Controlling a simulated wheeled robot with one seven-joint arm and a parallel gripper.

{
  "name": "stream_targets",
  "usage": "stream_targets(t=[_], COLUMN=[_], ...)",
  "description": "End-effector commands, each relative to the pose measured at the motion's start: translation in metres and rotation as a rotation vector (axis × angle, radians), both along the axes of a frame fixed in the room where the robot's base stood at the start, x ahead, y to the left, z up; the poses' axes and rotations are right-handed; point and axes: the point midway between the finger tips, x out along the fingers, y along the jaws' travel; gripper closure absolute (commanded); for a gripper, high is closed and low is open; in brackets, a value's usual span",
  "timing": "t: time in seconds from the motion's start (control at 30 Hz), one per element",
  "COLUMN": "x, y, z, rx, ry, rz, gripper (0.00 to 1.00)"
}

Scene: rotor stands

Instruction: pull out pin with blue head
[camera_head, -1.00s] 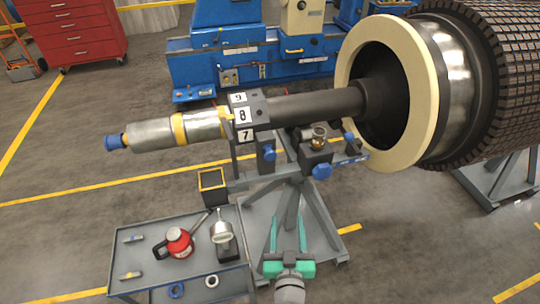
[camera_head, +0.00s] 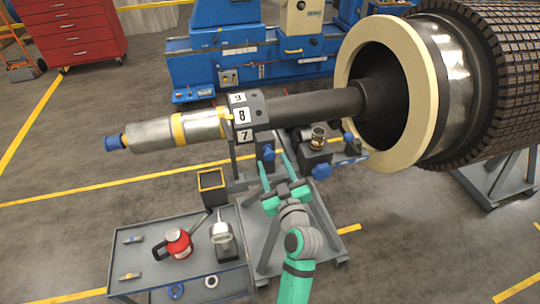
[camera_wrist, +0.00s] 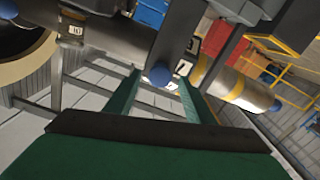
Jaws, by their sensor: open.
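A blue round head (camera_head: 268,153) shows on the rotor stand, just below the block with the number plates. In the wrist view a blue ball-shaped head (camera_wrist: 159,75) appears between the fingertips, beyond them; its shank is hidden, and I cannot tell whether the fingers reach around it. My green gripper (camera_head: 273,161) is open and empty, its two fingers pointing up toward the stand. A larger blue knob (camera_head: 321,171) sits to the right on a dark block, and a smaller blue head (camera_head: 348,137) shows farther right.
The rotor shaft (camera_head: 315,106) runs above the stand, with a blue-tipped end (camera_head: 114,142) at left. A grey cart (camera_head: 135,285) at lower left carries a red can (camera_head: 178,243) and a lamp-like tool (camera_head: 222,233). The stand's legs and base lie below my gripper.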

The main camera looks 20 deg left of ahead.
Motion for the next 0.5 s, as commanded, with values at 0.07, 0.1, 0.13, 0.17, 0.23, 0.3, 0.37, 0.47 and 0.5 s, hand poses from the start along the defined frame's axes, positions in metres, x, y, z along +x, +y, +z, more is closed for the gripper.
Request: stream_targets(t=[0.07,0.1,0.13,0.17,0.23,0.3,0.37,0.47,0.5], x=[0.012,0.016,0.020,0.023,0.028,0.032,0.034,0.036,0.036], y=[0.008,0.011,0.013,0.015,0.019,0.022,0.024,0.025,0.025], z=[0.001,0.000,0.000,0.001,0.000,0.000,0.000,0.000,0.000], rx=[-0.001,-0.002,-0.001,-0.001,0.000,0.001,0.000,0.001,0.001], ry=[-0.002,-0.001,0.000,-0.001,0.000,-0.001,0.000,0.001,0.001], rz=[0.001,0.001,0.001,0.000,-0.001,0.000,0.000,0.000,0.000], gripper=[0.51,0.51,0.51,0.51,0.51,0.51,0.51,0.51,0.51])
